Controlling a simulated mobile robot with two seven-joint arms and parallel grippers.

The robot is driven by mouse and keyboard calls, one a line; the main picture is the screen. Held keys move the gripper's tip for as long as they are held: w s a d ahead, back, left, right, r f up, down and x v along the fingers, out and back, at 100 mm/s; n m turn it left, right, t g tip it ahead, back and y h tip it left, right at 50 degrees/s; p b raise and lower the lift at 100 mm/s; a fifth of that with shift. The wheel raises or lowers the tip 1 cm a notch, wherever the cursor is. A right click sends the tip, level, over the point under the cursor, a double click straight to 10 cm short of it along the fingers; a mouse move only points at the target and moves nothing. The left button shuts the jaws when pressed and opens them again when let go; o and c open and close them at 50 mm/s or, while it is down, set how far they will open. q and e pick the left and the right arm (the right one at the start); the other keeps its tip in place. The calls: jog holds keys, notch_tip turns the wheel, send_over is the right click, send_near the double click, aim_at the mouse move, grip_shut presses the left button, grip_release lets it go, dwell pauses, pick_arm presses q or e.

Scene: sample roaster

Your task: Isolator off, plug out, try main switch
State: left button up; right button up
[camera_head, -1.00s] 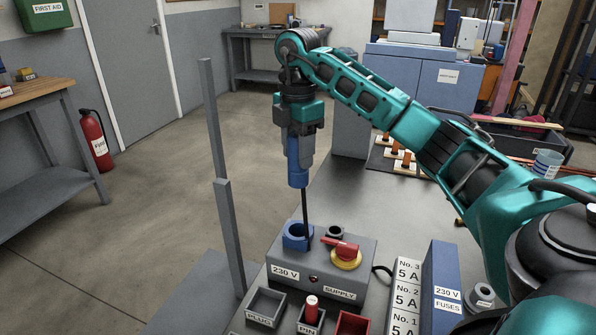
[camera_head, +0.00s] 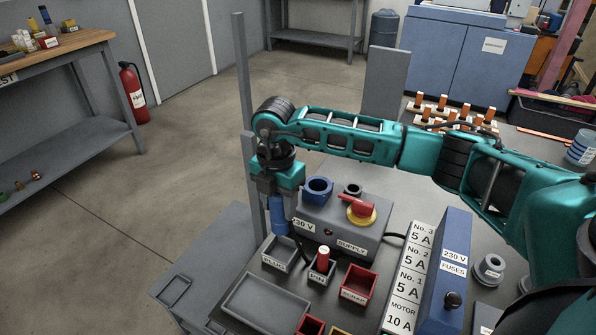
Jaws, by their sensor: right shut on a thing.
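The grey supply box (camera_head: 322,222) has an empty blue socket (camera_head: 318,188) on top. Its red rotary handle (camera_head: 356,204) sits on a yellow base, with a smaller dark round fitting (camera_head: 353,190) behind. My right gripper (camera_head: 277,194) points down left of the box, shut on the blue plug (camera_head: 279,216). The plug's lower end is at the grey tray marked PLUG (camera_head: 280,262); I cannot tell whether it touches the tray. A red-topped pin (camera_head: 323,258) stands in the PIN holder (camera_head: 321,275). My left gripper is not in view.
A red bin (camera_head: 358,285) and an empty grey tray (camera_head: 266,304) lie in front. The blue fuses box (camera_head: 446,270) stands to the right beside a label strip (camera_head: 410,270). A grey upright post (camera_head: 245,120) rises just left of my gripper.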

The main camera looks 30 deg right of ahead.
aim_at(279, 220)
jog(key=shift+s+a+f, duration=0.1)
jog(key=shift+a+f, duration=0.05)
jog(key=shift+f+b, duration=0.4)
jog(key=shift+f, duration=0.3)
notch_tip(279, 220, down, 4)
jog(key=shift+r+b, duration=0.25)
jog(key=shift+b, duration=0.9)
jog(key=shift+f, duration=0.45)
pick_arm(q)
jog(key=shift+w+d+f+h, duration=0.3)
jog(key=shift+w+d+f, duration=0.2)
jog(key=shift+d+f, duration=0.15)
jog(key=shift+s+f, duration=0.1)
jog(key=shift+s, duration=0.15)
